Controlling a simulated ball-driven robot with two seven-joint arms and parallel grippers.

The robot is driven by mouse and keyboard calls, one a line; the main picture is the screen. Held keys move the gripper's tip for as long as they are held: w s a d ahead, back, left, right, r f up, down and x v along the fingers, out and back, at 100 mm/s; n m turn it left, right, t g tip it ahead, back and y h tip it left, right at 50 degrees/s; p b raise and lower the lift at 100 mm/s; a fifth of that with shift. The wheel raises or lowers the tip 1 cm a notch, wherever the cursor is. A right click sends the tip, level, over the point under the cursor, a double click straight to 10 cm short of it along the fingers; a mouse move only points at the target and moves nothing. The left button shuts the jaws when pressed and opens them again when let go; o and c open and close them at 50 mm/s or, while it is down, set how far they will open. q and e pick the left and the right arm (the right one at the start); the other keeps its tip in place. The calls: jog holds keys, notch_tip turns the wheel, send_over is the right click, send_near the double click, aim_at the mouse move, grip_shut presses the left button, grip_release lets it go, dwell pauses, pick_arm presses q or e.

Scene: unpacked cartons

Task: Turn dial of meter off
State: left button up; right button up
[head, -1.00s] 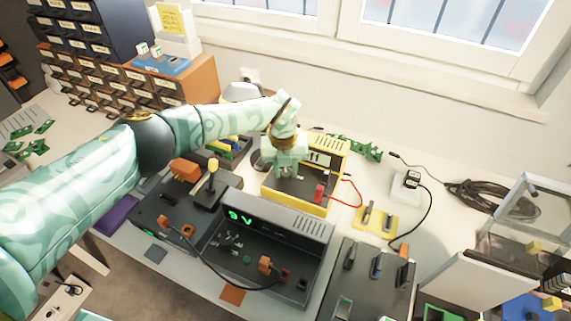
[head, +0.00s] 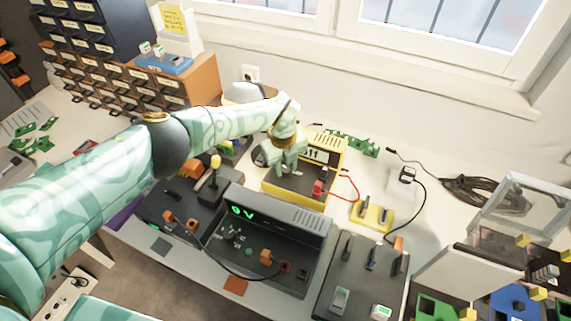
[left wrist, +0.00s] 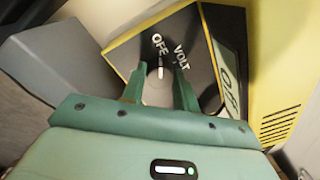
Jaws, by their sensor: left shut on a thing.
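The yellow meter (head: 335,147) with a black face stands on the bench in the head view. It fills the upper right of the left wrist view (left wrist: 258,70). Its face has the labels OFF and VOLT, and its tilted screen (left wrist: 230,83) seems to read off. The dial (left wrist: 160,84) carries a white mark that points up towards OFF. My left gripper (left wrist: 159,88) has one finger on each side of the dial and is shut on it. In the head view this gripper (head: 287,172) hides the dial. My right gripper is not in view.
A dark power supply (head: 275,228) with a lit green display stands in front of the meter. A joystick box (head: 208,188) is to its left. A red lead (head: 350,188) hangs from the meter's right side. A yellow block (head: 372,216) and a black cable (head: 415,212) lie to the right.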

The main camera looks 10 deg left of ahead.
pick_arm(q)
jog(key=o, duration=1)
